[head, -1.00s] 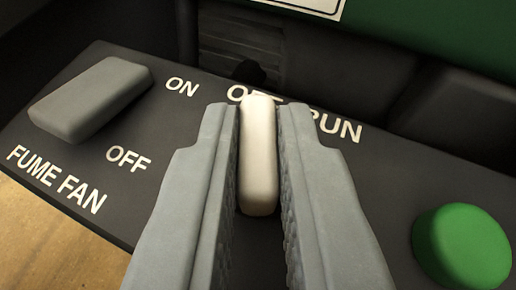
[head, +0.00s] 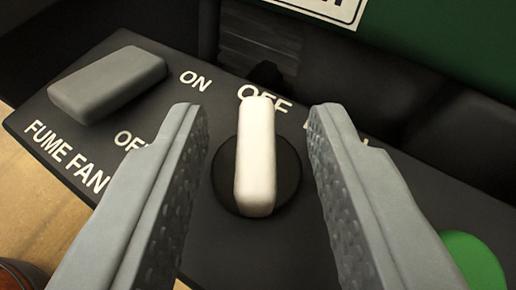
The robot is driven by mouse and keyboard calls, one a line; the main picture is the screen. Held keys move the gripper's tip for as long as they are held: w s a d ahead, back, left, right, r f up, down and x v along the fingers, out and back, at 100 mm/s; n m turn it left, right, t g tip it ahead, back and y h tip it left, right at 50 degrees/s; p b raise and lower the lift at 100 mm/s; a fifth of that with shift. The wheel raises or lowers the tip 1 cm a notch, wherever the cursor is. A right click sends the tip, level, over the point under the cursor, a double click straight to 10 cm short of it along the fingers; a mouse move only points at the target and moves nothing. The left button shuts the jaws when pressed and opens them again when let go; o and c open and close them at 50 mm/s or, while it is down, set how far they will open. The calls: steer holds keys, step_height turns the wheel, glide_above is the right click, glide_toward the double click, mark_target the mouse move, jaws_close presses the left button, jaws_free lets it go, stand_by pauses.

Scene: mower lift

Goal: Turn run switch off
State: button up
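The run switch (head: 255,160) is a white bar knob on a round black base, on a dark control panel (head: 255,255). Its far end points at the white OFF label (head: 264,94). The RUN label to its right is mostly hidden behind my right finger. My gripper (head: 257,115) is open, with one grey finger on each side of the knob. There is a clear gap between the knob and each finger.
A grey fume fan switch (head: 108,83) with ON and OFF labels sits at the left of the panel. A green button (head: 474,262) is at the lower right, partly behind my finger. A dark green surface (head: 440,40) rises behind the panel.

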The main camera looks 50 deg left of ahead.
steer(key=v, duration=1.7)
steer(key=shift+r, duration=0.15)
steer(key=shift+s+d, duration=0.1)
steer(key=shift+s, duration=0.05)
